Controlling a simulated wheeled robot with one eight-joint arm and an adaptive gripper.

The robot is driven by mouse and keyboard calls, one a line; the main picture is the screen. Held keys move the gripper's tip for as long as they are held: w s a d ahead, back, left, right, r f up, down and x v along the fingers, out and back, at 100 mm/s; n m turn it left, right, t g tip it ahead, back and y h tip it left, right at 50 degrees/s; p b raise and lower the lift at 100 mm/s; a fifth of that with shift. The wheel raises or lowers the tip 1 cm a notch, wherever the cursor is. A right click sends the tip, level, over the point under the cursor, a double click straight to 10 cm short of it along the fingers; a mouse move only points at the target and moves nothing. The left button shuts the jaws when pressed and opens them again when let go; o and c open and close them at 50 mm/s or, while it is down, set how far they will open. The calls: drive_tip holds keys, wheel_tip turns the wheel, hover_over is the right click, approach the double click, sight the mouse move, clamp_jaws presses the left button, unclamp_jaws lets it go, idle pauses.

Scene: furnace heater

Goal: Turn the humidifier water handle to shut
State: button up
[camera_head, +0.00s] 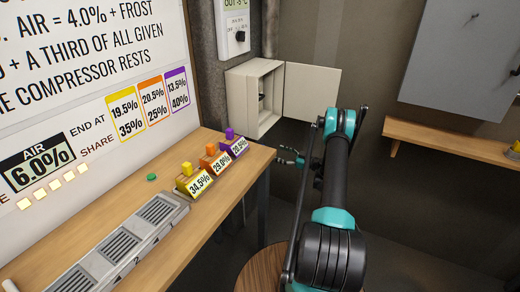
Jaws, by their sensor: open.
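I cannot pick out the humidifier water handle with certainty. A pale wall box (240,104) stands open beyond the wooden table, its door (312,93) swung out to the right. A small dark part (262,100) shows inside the box, too small to identify. My gripper (285,155) is open, with nothing seen between its fingers. It appears below the box and its door, right of the table's far end, partly hidden by my arm.
The wooden table (232,172) holds a grey slotted unit (125,250), labelled colored blocks and a green disc (151,177). A thermostat panel (235,32) is above the box. A round wooden top (258,270) is below my arm. A shelf (440,138) and grey cabinet (462,60) are right.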

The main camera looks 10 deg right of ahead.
drive_tip(key=x, duration=1.1)
drive_tip(key=shift+w+a, duration=0.25)
drive_tip(key=shift+a, duration=0.05)
drive_tip(key=shift+c, duration=0.4)
drive_tip(key=c, duration=1.1)
drive_tip(key=shift+m, duration=0.8)
drive_tip(key=o, duration=1.2)
drive_tip(key=shift+d, duration=0.1)
drive_tip(key=v, duration=1.2)
